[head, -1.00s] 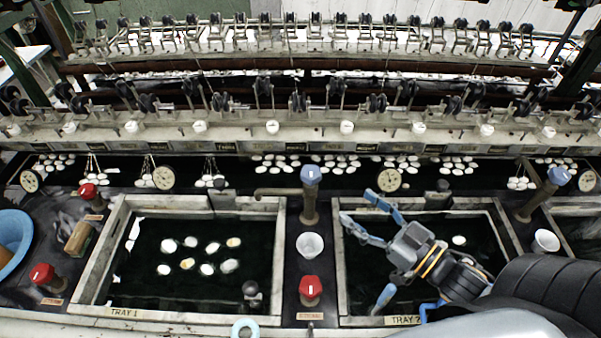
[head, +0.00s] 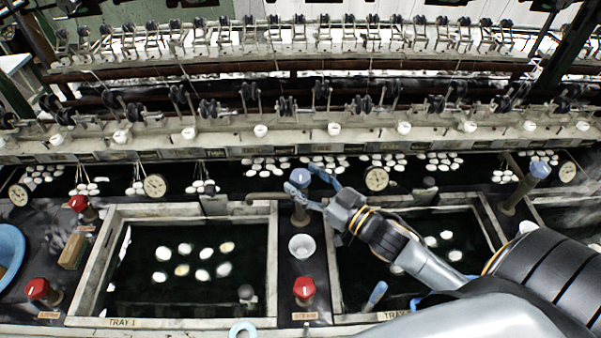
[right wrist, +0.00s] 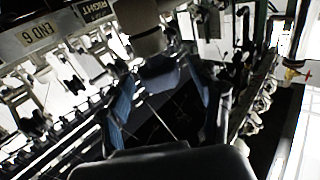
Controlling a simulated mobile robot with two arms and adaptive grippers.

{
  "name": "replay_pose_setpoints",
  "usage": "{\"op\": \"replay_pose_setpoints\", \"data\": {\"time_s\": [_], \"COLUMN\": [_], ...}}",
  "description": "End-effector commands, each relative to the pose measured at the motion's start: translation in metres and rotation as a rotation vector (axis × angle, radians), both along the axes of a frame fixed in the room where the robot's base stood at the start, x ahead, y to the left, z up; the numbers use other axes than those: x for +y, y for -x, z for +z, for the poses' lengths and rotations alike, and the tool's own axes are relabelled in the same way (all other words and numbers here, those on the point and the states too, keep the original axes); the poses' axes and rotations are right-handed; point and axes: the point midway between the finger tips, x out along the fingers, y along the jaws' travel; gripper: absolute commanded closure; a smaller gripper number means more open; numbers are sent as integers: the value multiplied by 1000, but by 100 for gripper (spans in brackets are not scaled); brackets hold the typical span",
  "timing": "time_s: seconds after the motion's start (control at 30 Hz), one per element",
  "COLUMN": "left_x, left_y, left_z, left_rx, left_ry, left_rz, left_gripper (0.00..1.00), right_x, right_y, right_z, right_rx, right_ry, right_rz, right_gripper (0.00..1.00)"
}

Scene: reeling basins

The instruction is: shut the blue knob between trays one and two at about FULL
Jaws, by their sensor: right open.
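The blue knob (head: 302,175) tops an upright brown tap on the dark strip between tray one (head: 98,260) and tray two (head: 335,275). A pale mark shows on its top. My right gripper (head: 301,181) is open, its two blue fingers reaching in from the right. In the head view the fingertips lie on either side of the knob; I cannot tell whether they touch it. My left gripper is not in view.
A white cup (head: 301,246) and a red knob (head: 304,288) stand on the same strip, nearer me. Round gauges (head: 376,179) line the dark trough behind. Another blue knob (head: 540,170) is at right. White cocoons float in both trays.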

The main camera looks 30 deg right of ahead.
Motion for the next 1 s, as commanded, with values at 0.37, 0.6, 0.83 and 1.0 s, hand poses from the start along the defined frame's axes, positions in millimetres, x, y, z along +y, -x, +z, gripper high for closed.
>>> {"op": "replay_pose_setpoints", "data": {"time_s": [0.37,0.6,0.83,1.0], "left_x": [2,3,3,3], "left_y": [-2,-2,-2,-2], "left_z": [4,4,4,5], "left_rx": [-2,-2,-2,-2], "left_ry": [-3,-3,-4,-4], "left_rz": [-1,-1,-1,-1], "left_gripper": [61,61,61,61], "right_x": [6,6,6,6], "right_y": [-16,-16,-16,-16], "right_z": [0,0,0,0], "right_rx": [2,1,1,0], "right_ry": [1,0,0,1], "right_rz": [0,0,0,14], "right_gripper": [35,54,91,91]}}
